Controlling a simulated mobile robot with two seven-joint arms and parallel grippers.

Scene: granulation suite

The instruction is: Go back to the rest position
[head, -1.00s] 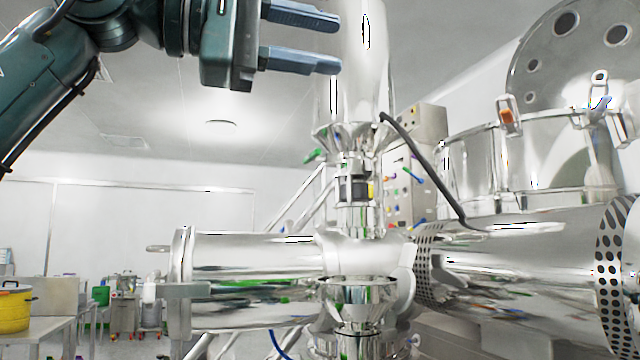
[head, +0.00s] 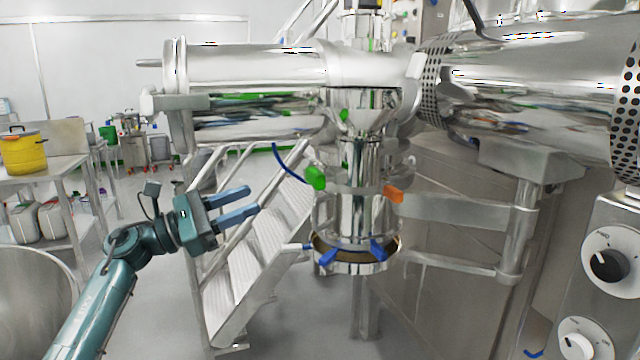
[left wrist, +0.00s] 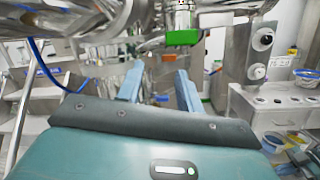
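My left gripper (head: 236,207) is in the lower left of the head view, its two blue fingers apart with nothing between them. It points right, toward the steel column of the machine (head: 362,205), and stands clear to the left of it. In the left wrist view the same two fingers (left wrist: 158,84) show apart and empty, with a green part (left wrist: 183,37) of the equipment beyond them. My right gripper is in neither view.
Steel stairs (head: 255,250) stand behind my left gripper. Blue clamp handles (head: 328,257) ring the column's bottom. A control panel with knobs (head: 606,265) stands at the right. A table with a yellow pot (head: 24,153) is at the far left. A round steel vessel (head: 35,300) is at lower left.

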